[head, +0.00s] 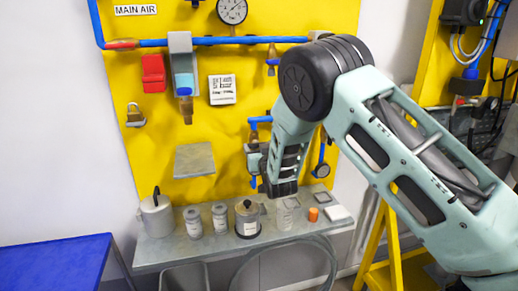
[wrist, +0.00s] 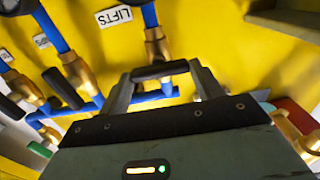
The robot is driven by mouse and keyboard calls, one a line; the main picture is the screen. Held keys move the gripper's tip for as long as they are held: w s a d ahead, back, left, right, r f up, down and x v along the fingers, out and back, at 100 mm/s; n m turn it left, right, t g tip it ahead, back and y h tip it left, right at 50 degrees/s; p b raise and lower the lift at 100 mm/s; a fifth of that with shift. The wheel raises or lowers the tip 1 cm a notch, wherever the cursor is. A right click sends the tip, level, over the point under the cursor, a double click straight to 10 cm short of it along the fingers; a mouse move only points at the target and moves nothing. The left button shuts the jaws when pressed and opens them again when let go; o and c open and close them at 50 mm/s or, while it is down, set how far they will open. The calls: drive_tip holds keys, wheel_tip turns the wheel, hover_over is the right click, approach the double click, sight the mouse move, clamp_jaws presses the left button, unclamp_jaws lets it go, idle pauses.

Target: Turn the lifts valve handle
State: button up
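The white LIFTS label (wrist: 114,17) is at the top of the wrist view, beside a blue pipe that runs down to a brass valve (wrist: 157,46). The black lifts valve handle (wrist: 158,71) lies nearly crosswise just below this brass body. My gripper (wrist: 162,74) has its two grey fingers apart, one at each end of the handle. The fingertips look very close to the handle ends; whether they touch is unclear. In the head view my forearm reaches down at the yellow panel, hiding the fingers and most of the valve area.
Another valve with a black handle (wrist: 62,88) is close on the left. A shelf (head: 170,254) below my wrist carries several canisters, including a grey pot (head: 157,215). A blue table (head: 55,264) is at the lower left.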

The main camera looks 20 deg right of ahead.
drive_tip(key=shift+f+b, duration=0.1)
drive_tip(key=shift+b, duration=0.25)
drive_tip(key=n+b, duration=0.2)
drive_tip(key=b, duration=0.1)
drive_tip(key=shift+f+n, duration=0.15)
drive_tip(key=shift+n, duration=0.25)
drive_tip(key=n+b, duration=0.4)
drive_tip(key=n, duration=0.1)
drive_tip(key=shift+a+n+b, duration=0.1)
drive_tip(key=shift+n+b, duration=0.2)
drive_tip(key=shift+b, duration=0.05)
drive_tip(key=shift+n+b, duration=1.85)
drive_tip(key=shift+n, duration=2.85)
drive_tip(key=o, duration=1)
drive_tip(key=shift+a, duration=0.1)
